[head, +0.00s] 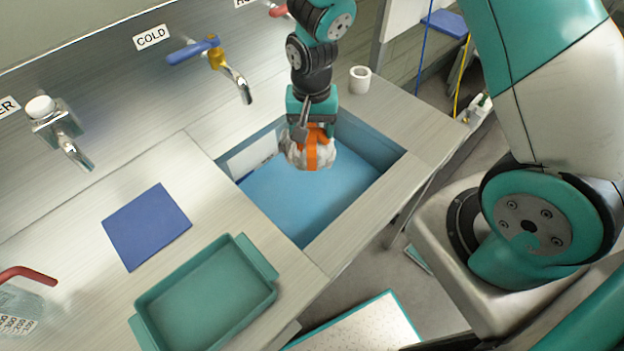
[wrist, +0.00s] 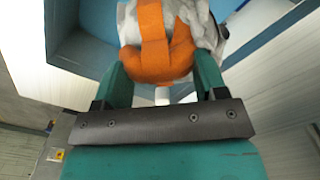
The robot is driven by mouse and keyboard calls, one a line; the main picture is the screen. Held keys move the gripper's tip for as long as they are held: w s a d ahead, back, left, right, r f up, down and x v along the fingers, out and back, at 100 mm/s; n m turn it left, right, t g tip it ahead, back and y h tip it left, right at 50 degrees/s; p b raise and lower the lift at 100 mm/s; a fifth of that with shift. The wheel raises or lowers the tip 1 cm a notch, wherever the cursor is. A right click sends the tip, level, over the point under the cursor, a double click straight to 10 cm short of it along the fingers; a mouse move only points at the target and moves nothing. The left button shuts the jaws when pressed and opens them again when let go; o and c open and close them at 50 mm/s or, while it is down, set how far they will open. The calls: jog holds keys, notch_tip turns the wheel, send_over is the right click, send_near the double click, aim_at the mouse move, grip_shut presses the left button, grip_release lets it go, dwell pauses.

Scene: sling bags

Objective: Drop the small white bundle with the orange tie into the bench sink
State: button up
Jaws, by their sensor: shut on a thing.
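The small white bundle (head: 296,153) with its orange tie (head: 312,150) hangs in my gripper (head: 311,128). The gripper is shut on the orange tie, and the bundle shows over the blue sink basin in the head view. In the wrist view the white bundle (wrist: 200,18) and orange tie (wrist: 158,50) sit between the two teal fingers of my gripper (wrist: 158,72). The bench sink (head: 290,200) is a rectangular blue basin set into the bench. Part of its back wall is hidden behind the bundle and my arm.
A teal tray (head: 205,295) and a blue square mat (head: 147,226) lie on the bench left of the sink. A tap labelled COLD (head: 236,84) stands behind the sink. A white roll or cup (head: 360,79) stands on the bench at the back right.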

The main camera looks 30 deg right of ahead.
aim_at(309, 157)
jog(key=shift+s+a+f, duration=0.75)
jog(key=shift+a+f, duration=0.05)
notch_tip(309, 157, down, 6)
jog(key=b, duration=0.5)
jog(key=shift+r, duration=0.1)
jog(key=o, duration=1.4)
jog(key=shift+c, duration=0.2)
notch_tip(309, 157, up, 18)
jog(key=shift+f+b, duration=0.2)
jog(key=shift+b, duration=0.35)
